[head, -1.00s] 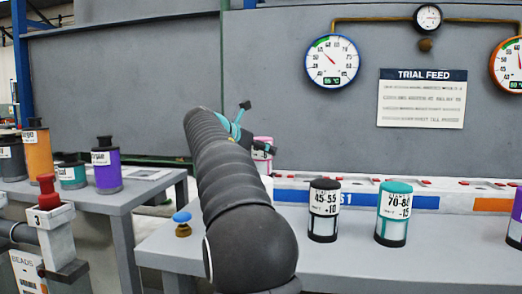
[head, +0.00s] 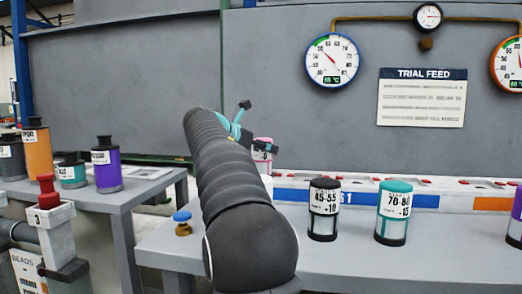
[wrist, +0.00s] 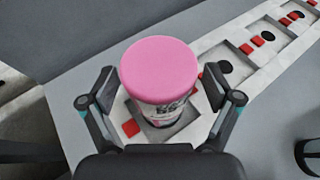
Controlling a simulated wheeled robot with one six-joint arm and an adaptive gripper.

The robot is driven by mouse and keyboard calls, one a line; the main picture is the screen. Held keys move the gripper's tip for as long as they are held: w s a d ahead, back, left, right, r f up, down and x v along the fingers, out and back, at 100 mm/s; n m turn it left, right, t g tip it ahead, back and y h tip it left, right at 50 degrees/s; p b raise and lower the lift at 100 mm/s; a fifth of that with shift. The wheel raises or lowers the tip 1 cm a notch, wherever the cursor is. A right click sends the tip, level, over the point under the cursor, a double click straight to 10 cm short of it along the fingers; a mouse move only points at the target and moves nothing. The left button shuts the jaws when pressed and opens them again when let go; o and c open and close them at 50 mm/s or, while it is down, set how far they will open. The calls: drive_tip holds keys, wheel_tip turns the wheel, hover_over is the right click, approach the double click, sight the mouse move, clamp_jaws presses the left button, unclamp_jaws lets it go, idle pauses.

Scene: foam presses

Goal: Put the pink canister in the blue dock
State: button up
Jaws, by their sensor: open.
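The pink canister (wrist: 160,75), pink-lidded with a white label, stands upright in a square recess with red tabs, at the near end of the dock row in the wrist view. In the head view the pink canister (head: 264,143) is mostly hidden behind my arm. My gripper (wrist: 158,82) is open, with a finger on each side of the canister and a gap visible at each side. My gripper (head: 243,128) also shows partly in the head view.
A black-topped canister (head: 323,210) and a teal-topped canister (head: 393,213) stand on the bench in front of the blue strip. A blue knob (head: 182,217) is at the bench's left. An orange strip (head: 492,204) lies further right.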

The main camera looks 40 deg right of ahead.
drive_tip(key=v, duration=1.2)
